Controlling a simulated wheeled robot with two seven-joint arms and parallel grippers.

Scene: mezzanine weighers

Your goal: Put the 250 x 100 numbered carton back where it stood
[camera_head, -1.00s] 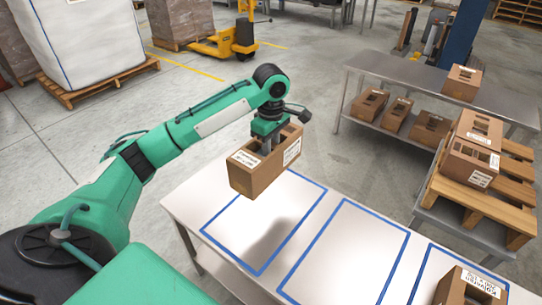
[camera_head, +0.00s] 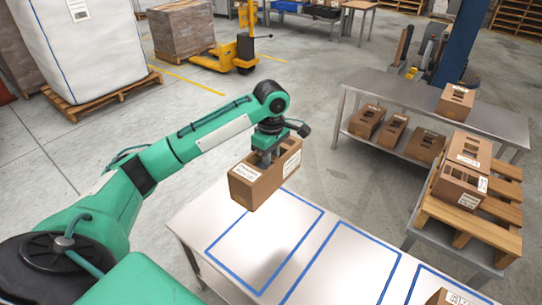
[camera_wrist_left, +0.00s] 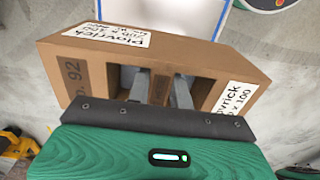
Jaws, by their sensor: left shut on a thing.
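My left gripper (camera_head: 269,156) is shut on a brown open-topped carton (camera_head: 262,190) with white labels, its fingers down in the top openings. The carton hangs level above the far left part of the grey worktable (camera_head: 183,222) with blue outlines. In the left wrist view the fingers (camera_wrist_left: 160,86) grip the strip between two openings of the carton (camera_wrist_left: 200,62); "92" is printed on it, and one label shows part of a size ending in "100". Its underside is hidden. My right gripper is out of view.
Similar cartons stand on the right: one on the steel bench (camera_head: 455,101), several on its lower shelf (camera_head: 379,143), and some on a wooden pallet (camera_head: 466,222). Another carton (camera_head: 450,298) is at the bottom edge. Two blue outlines on the worktable are empty.

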